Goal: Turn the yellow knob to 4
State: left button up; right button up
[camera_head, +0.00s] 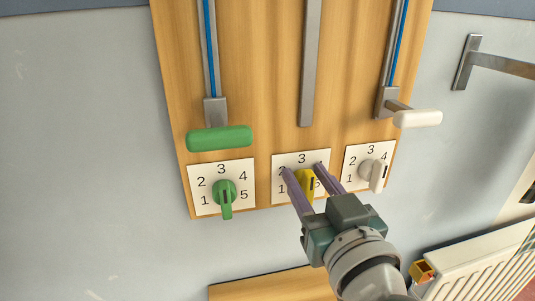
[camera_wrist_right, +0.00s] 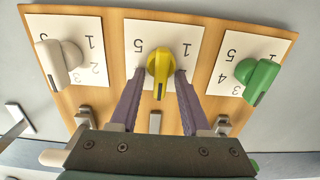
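The yellow knob (camera_head: 306,186) sits on a white dial plate (camera_head: 290,160) at the bottom middle of the wooden board. It also shows in the right wrist view (camera_wrist_right: 160,63). I cannot tell which number the knob points to. My right gripper (camera_head: 304,168) is open, with its purple fingers one on each side of the knob. In the right wrist view (camera_wrist_right: 159,75), small gaps show between fingers and knob. My left gripper is not in view.
A green knob (camera_head: 225,190) on its own dial is to the left, and a white knob (camera_head: 374,173) to the right. Above them are a green handle (camera_head: 220,138) and a white handle (camera_head: 418,118) on sliders. A radiator (camera_head: 480,270) stands at lower right.

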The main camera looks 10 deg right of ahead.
grip_shut()
dwell(0.6)
jog(key=shift+d+m, duration=0.1)
jog(key=shift+m, duration=0.3)
jog(key=shift+f+m, duration=0.1)
jog(key=shift+m, duration=0.4)
jog(key=m, duration=0.3)
jog(key=m+b, duration=0.1)
jog(key=m, duration=0.2)
jog(key=d+f+m+b, duration=0.1)
jog(key=m, duration=0.2)
jog(key=shift+d+m, duration=0.1)
jog(key=shift+m, duration=0.3)
